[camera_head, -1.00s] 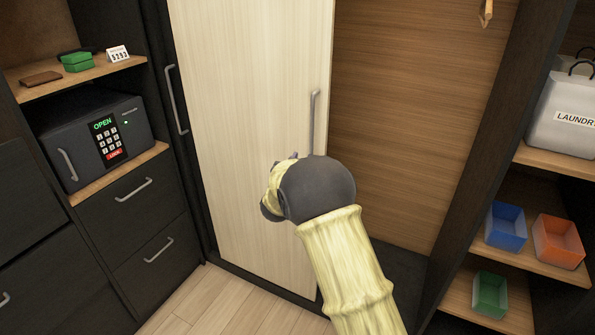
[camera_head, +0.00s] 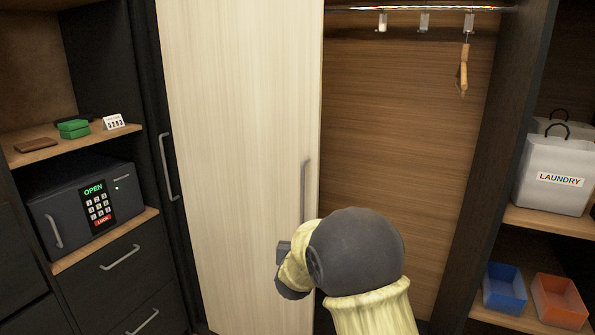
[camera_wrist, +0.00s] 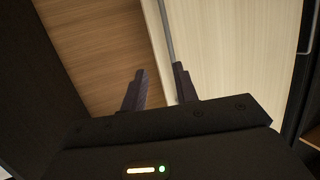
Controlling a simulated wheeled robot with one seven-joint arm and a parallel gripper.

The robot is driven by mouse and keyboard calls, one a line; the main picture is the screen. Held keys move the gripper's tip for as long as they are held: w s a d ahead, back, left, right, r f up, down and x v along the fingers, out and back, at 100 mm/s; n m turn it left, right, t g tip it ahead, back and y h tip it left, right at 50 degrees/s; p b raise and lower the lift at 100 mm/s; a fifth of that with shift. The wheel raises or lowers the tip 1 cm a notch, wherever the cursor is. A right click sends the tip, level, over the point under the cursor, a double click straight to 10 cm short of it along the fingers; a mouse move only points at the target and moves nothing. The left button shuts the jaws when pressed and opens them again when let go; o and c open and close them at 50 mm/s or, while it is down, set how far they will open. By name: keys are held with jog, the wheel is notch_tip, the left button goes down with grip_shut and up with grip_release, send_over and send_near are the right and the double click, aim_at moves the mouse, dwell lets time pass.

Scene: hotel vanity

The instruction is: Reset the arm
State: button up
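My gripper shows in the wrist view (camera_wrist: 158,88) with its two dark fingers apart and nothing between them. Beyond them are the edge of the pale sliding door and the brown wood closet back. In the head view my gripper (camera_head: 284,252) is small and partly hidden behind my own wrist, in front of the pale door (camera_head: 235,120). The door's right vertical handle (camera_head: 305,200) is just above and beside my wrist; I cannot tell whether anything touches it.
The closet's right half is open, with a rail (camera_head: 420,9) and a wooden hanger (camera_head: 463,70). A safe reading OPEN (camera_head: 70,210) stands left on a shelf. Laundry bags (camera_head: 555,175), a blue bin (camera_head: 505,288) and an orange bin (camera_head: 559,301) are on shelves at right.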

jog(key=s+d+f+g+p, duration=0.1)
jog(key=s+d+g, duration=0.3)
jog(key=s, duration=0.7)
jog(key=s+d+f+n+g+y+p, duration=0.1)
jog(key=s+d+g, duration=0.3)
jog(key=s, duration=0.7)
jog(key=s+d+f+g+p, duration=0.1)
jog(key=s+d+g, duration=0.3)
jog(key=s, duration=0.7)
jog(key=shift+d+f+y, duration=0.3)
jog(key=shift+d+f, duration=0.15)
jog(key=shift+d, duration=0.75)
